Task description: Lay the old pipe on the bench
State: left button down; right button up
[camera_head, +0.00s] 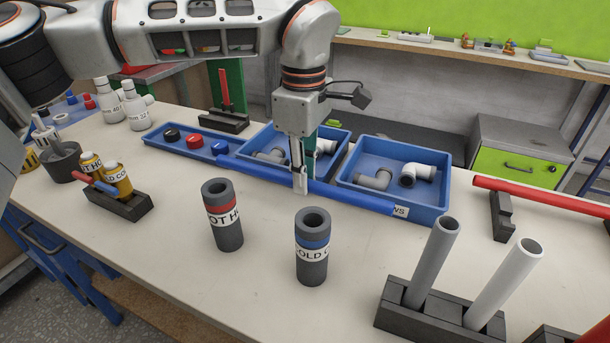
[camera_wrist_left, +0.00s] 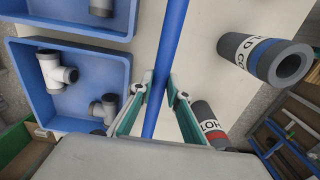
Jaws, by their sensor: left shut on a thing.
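A long, straight blue pipe (camera_head: 352,197) runs along the front of the blue trays. My left gripper (camera_head: 300,184) points down and is shut on the pipe near its middle. In the left wrist view the blue pipe (camera_wrist_left: 168,62) passes between the two green-sided fingers (camera_wrist_left: 158,92). The pipe is low over the pale bench (camera_head: 165,235); I cannot tell whether it touches the bench or a tray edge. My right gripper is not in view.
Blue trays with pipe fittings (camera_head: 440,205) stand behind the pipe. The HOT sleeve (camera_head: 228,235) and COLD sleeve (camera_head: 312,262) stand upright in front. A red pipe (camera_head: 535,195) rests on a dark support at right. Grey pipes (camera_head: 432,262) stand in a dark block at front right.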

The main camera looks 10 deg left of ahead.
pick_arm(q)
jog(key=shift+r, duration=0.1)
jog(key=shift+d+r+p, duration=0.15)
jog(key=shift+p, duration=0.25)
jog(key=shift+s+f, duration=0.15)
jog(key=shift+f, duration=2.9)
jog(key=c, duration=1.8)
grip_release()
jog(key=shift+c, duration=0.2)
